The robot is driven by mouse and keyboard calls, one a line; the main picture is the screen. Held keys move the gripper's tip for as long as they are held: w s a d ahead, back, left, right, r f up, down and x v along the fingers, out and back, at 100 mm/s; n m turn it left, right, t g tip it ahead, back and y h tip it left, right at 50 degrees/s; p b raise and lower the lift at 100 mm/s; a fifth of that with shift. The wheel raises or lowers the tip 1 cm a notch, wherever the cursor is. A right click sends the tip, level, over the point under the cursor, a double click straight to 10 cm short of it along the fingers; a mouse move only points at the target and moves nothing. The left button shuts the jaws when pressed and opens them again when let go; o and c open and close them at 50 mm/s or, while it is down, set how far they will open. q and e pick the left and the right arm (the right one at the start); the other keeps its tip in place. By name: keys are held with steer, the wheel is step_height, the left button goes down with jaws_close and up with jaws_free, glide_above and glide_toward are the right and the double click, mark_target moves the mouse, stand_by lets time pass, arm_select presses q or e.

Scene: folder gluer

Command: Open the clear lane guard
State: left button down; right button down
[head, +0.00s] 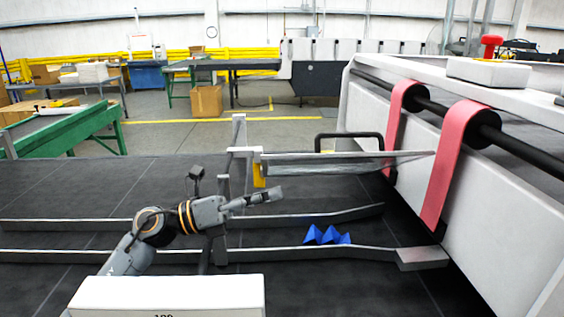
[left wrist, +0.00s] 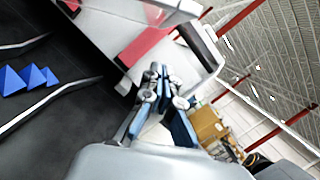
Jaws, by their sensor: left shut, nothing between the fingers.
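The clear lane guard (head: 335,168) is a see-through panel seen nearly edge-on in the head view. It lies about level above the lane, hung from a grey post and bar on its left. A black loop handle (head: 349,136) stands up behind its upper edge. My left gripper (head: 277,193) is shut and empty, below and in front of the guard's left part, apart from it as far as I can tell. In the left wrist view its fingers (left wrist: 160,75) are together, with a pale see-through panel beyond at the top. My right gripper is not in view.
The white machine body (head: 480,205) with pink belts (head: 442,165) and a black shaft stands at the right. A white box (head: 170,297) is at front.

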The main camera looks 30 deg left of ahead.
arm_select(q)
steer(key=shift+w+d+r+p, duration=0.2)
steer(key=shift+w+r+p, duration=0.45)
steer(key=shift+w+r, duration=0.3)
steer(key=shift+w+d+r+p, duration=0.2)
steer(key=shift+w+r+p, duration=0.45)
steer(key=shift+w+r, duration=0.3)
steer(key=shift+r, duration=0.1)
